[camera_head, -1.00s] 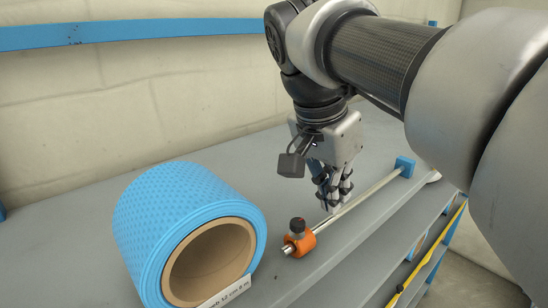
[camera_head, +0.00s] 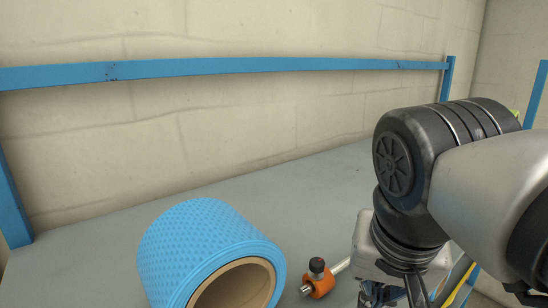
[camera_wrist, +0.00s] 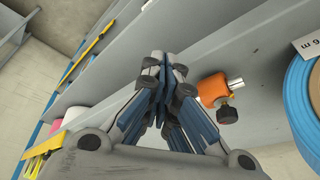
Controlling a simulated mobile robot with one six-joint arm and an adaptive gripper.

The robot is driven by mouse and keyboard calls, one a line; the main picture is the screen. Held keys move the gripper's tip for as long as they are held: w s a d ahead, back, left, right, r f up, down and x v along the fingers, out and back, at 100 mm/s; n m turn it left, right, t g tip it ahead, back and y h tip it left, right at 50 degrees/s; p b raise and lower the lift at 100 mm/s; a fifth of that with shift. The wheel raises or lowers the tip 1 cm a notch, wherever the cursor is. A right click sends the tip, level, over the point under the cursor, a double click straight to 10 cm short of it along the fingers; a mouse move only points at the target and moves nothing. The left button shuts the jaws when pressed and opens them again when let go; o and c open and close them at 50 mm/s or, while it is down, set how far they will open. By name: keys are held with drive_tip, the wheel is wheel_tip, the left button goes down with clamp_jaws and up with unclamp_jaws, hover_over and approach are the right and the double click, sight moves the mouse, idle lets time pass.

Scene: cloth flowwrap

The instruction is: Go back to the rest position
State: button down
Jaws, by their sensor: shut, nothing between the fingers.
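My gripper (camera_wrist: 163,70) is shut and empty in the wrist view, its fingers together in the middle of the picture. In the head view only its upper part shows at the lower right, and the fingertips are cut off by the bottom edge. A blue textured roll (camera_head: 200,245) with a brown cardboard core lies on the grey shelf, left of my gripper. An orange clamp (camera_head: 319,283) with a black knob sits on a metal rod between the roll and my gripper. The clamp (camera_wrist: 212,90) also shows right of my fingers in the wrist view, apart from them.
The grey shelf top (camera_head: 90,250) is clear behind and left of the roll. A blue rail (camera_head: 230,67) runs along the pale block wall, with a blue post (camera_head: 12,200) at the left. Lower shelves with yellow strips (camera_wrist: 95,38) show in the wrist view.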

drive_tip(key=s+f+n+b, duration=0.2)
drive_tip(key=f+b, duration=1.2)
drive_tip(key=f, duration=0.7)
drive_tip(key=s+f+n+y+b, duration=0.1)
drive_tip(key=s+f+b, duration=0.4)
drive_tip(key=f+b, duration=1)
wheel_tip(320, 180, down, 6)
drive_tip(key=shift+s+d+f+n+t, duration=0.1)
drive_tip(key=shift+s+d+n+t, duration=0.1)
drive_tip(key=shift+s+n+t, duration=0.15)
